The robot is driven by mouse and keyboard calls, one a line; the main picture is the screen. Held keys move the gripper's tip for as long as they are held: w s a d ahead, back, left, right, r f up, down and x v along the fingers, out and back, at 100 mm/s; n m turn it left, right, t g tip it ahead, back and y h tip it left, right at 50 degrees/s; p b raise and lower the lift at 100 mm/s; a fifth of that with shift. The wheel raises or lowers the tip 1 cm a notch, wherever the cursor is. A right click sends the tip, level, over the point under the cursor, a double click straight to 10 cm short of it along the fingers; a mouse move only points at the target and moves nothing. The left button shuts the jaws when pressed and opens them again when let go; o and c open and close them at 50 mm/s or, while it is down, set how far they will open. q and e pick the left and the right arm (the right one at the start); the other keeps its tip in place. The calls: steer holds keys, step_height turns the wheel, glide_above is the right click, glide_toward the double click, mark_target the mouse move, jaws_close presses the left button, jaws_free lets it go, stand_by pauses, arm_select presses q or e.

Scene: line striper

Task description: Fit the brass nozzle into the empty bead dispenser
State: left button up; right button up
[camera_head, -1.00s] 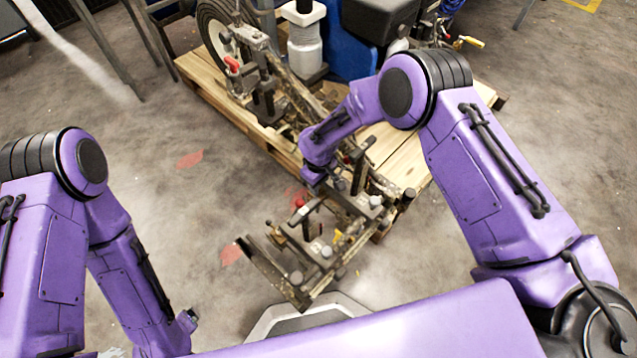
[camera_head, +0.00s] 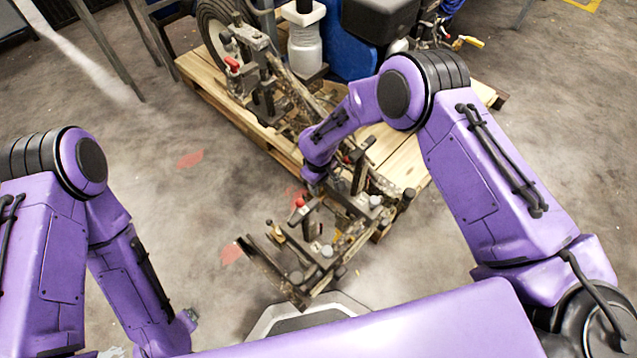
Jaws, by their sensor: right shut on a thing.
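My right gripper (camera_head: 314,190) points down over the middle of the muddy dispenser frame, below my purple right wrist. It is small and partly hidden by the wrist. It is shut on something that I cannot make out. I cannot pick out the brass nozzle with certainty. The dispenser frame (camera_head: 262,268) of the line striper carries several grey round-topped fittings, one near the front (camera_head: 326,251) and one farther right (camera_head: 375,201). I cannot tell which bead dispenser is empty. My left arm hangs at the left, and its gripper is not clearly in view.
The striper stands on a wooden pallet (camera_head: 205,90), with a wheel (camera_head: 213,35), a white container (camera_head: 305,55) and a red-handled lever (camera_head: 232,64). A red-topped part (camera_head: 300,203) rises close to my right gripper.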

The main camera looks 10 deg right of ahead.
steer(key=shift+f, duration=0.3)
steer(key=shift+r, duration=0.1)
steer(key=shift+r, duration=0.25)
stand_by(0.3)
steer(key=o, duration=1.4)
steer(key=shift+c, duration=0.2)
